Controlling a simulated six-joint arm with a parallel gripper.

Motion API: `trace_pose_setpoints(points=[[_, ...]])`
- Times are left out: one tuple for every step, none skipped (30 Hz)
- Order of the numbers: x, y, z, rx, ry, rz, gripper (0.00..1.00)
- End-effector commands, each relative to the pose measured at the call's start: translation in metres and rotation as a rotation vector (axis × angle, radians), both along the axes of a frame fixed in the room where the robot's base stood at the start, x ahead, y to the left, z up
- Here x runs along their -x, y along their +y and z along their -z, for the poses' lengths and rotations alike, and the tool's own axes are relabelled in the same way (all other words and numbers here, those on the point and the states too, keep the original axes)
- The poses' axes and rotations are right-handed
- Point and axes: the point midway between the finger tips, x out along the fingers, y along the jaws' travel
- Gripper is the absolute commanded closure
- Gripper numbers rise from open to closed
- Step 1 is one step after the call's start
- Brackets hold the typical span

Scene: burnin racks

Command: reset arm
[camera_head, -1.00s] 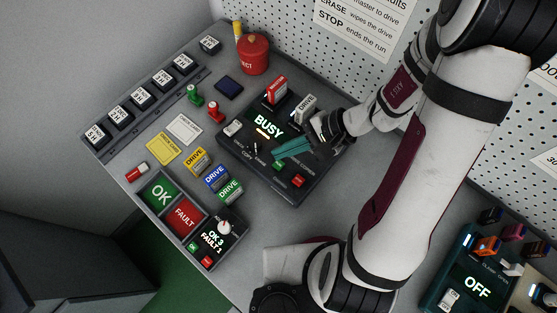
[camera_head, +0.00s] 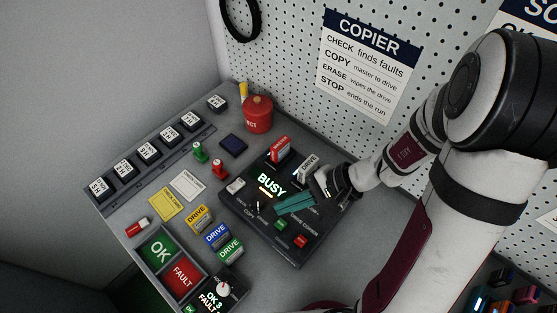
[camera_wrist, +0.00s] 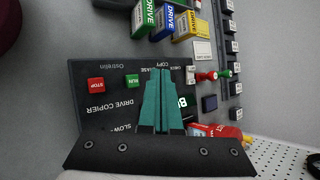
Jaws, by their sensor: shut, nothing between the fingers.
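My gripper (camera_head: 296,204) has teal fingers that are shut with nothing between them. It hangs over the drive copier (camera_head: 284,250), a dark box on the bench whose screen reads BUSY. In the wrist view the fingers (camera_wrist: 160,105) lie together over the copier (camera_wrist: 105,110), beside its green RUN button (camera_wrist: 132,81) and red STOP button (camera_wrist: 96,85). A red-labelled drive (camera_head: 280,149) and a white DRIVE (camera_head: 307,167) stand in the copier's far side. I cannot tell whether the fingertips touch the copier.
Yellow (camera_head: 199,218), blue (camera_head: 216,236) and green (camera_head: 230,249) drives stand left of the copier. A red canister (camera_head: 257,114) stands near the pegboard (camera_head: 290,60). Bare bench lies right of the copier.

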Motion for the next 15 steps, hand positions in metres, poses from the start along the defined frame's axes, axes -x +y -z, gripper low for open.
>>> trace_pose_setpoints(points=[[0.000,0.000,0.000,0.001,0.000,-0.001,1.00],[0.001,0.001,-0.002,0.004,-0.002,-0.007,1.00],[0.004,0.003,-0.008,0.015,-0.006,-0.029,1.00],[0.009,0.005,-0.016,0.031,-0.012,-0.056,1.00],[0.017,0.008,-0.026,0.055,-0.017,-0.095,1.00],[0.031,0.012,-0.041,0.101,-0.025,-0.155,1.00],[0.043,0.013,-0.052,0.147,-0.029,-0.201,1.00],[0.056,0.013,-0.062,0.196,-0.032,-0.241,1.00],[0.072,0.010,-0.073,0.268,-0.038,-0.286,1.00],[0.084,0.006,-0.079,0.324,-0.045,-0.312,1.00],[0.094,0.002,-0.085,0.378,-0.052,-0.330,1.00],[0.105,-0.006,-0.091,0.447,-0.064,-0.344,1.00],[0.112,-0.011,-0.094,0.493,-0.073,-0.350,1.00],[0.117,-0.016,-0.097,0.533,-0.081,-0.350,1.00],[0.122,-0.022,-0.099,0.576,-0.091,-0.349,1.00]])
